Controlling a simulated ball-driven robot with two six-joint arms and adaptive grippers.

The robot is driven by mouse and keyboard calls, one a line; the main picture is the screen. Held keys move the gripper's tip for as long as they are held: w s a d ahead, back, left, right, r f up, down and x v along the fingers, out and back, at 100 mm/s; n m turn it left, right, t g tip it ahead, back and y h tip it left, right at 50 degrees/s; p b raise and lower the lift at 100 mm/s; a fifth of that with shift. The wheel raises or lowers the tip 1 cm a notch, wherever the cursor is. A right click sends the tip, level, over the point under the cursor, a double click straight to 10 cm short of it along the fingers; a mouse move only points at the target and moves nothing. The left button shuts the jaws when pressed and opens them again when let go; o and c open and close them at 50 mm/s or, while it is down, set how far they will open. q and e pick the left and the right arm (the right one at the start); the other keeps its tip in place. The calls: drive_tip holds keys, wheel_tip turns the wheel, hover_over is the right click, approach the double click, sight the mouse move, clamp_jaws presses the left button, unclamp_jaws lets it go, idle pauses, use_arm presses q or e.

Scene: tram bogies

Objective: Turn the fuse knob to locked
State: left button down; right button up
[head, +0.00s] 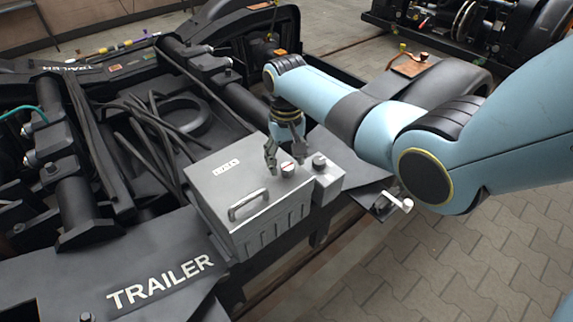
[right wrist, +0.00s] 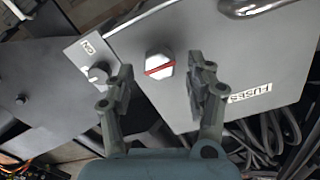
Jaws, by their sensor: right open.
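The fuse knob (head: 288,169) is a pale round knob on top of a grey box (head: 215,195) labelled as fuses. In the right wrist view the knob (right wrist: 160,60) shows a red bar across its face, slightly tilted from level. My right gripper (head: 284,160) is open and points down over the box at the knob. In the right wrist view its two fingers (right wrist: 160,78) stand left and right of the knob with gaps on both sides. I cannot tell whether the fingertips are level with the knob. My left gripper is not in view.
A second knob (head: 319,160) sits on a small side box right of the fuse knob, close to the right gripper. A metal handle (head: 248,205) rises from the lid. Black cables (head: 150,125) lie behind the box. A paved floor (head: 450,260) is at the lower right.

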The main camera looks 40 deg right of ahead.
drive_tip(key=shift+f, duration=0.55)
clamp_jaws()
